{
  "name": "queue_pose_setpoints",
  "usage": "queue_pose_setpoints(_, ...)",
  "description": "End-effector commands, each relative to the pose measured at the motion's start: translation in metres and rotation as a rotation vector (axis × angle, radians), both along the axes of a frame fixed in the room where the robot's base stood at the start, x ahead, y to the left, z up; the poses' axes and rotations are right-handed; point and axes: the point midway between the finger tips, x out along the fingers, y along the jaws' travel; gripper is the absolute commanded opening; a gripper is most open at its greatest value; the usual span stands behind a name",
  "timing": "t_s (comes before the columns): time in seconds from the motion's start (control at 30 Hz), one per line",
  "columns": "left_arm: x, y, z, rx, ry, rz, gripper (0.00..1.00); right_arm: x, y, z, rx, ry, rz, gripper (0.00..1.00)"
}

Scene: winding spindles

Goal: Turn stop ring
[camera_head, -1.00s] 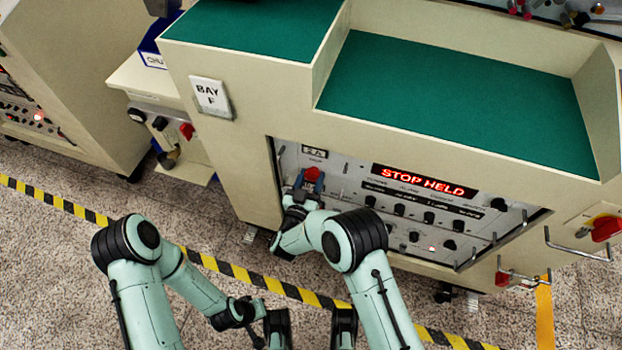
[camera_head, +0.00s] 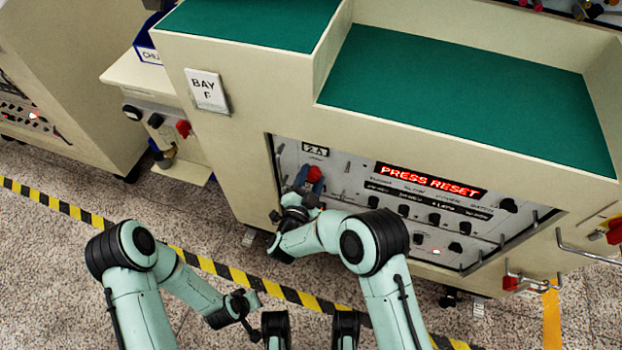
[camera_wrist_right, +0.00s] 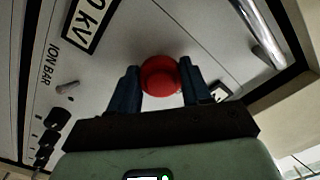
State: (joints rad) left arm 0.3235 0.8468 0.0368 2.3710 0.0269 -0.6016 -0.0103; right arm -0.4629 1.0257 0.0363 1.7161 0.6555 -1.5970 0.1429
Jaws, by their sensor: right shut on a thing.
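The red stop ring (camera_head: 314,173) is at the upper left of the machine's recessed control panel (camera_head: 345,185). In the right wrist view the red ring (camera_wrist_right: 160,76) sits between my two dark fingers, one on each side. My right gripper (camera_wrist_right: 160,85) is shut on it; in the head view the gripper (camera_head: 305,190) partly hides the ring's lower side. A lit red display (camera_head: 431,181) on the panel reads "PRESS RESET". My left gripper (camera_head: 245,308) is low over the floor, away from the panel; its fingers are too small to judge.
Several black knobs (camera_head: 434,218) line the panel to the right of the ring. Metal handles (camera_head: 585,245) and a red knob (camera_head: 614,231) stick out at the right edge. A side unit with a red knob (camera_head: 183,128) stands left. Striped tape (camera_head: 230,270) crosses the open floor.

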Motion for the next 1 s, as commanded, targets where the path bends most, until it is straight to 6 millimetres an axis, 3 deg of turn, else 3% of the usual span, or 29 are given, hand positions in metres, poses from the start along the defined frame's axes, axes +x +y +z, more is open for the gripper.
queue_pose_setpoints(0.33, -0.0019, 0.0029, -0.0085, 0.004, 0.01, 0.005, 0.0, -0.0006, 0.0011, -0.0019, 0.127, -0.037, 0.003, 0.17)
queue_pose_setpoints(0.87, -0.0042, 0.0031, -0.0098, 0.003, 0.017, 0.004, 0.0, -0.0006, 0.0016, -0.0017, 0.146, -0.042, 0.003, 0.17)
queue_pose_setpoints(0.9, -0.0041, 0.0031, -0.0098, 0.003, 0.017, 0.004, 0.0, -0.0006, 0.0016, -0.0017, 0.146, -0.042, 0.003, 0.58)
queue_pose_setpoints(0.97, -0.0041, 0.0031, -0.0098, 0.003, 0.017, 0.004, 0.0, -0.0006, 0.0015, -0.0015, 0.146, -0.042, 0.003, 0.74)
queue_pose_setpoints(1.0, -0.0041, 0.003, -0.0098, 0.004, 0.016, 0.004, 0.0, -0.0005, 0.0014, -0.0012, 0.146, -0.043, 0.003, 0.74)
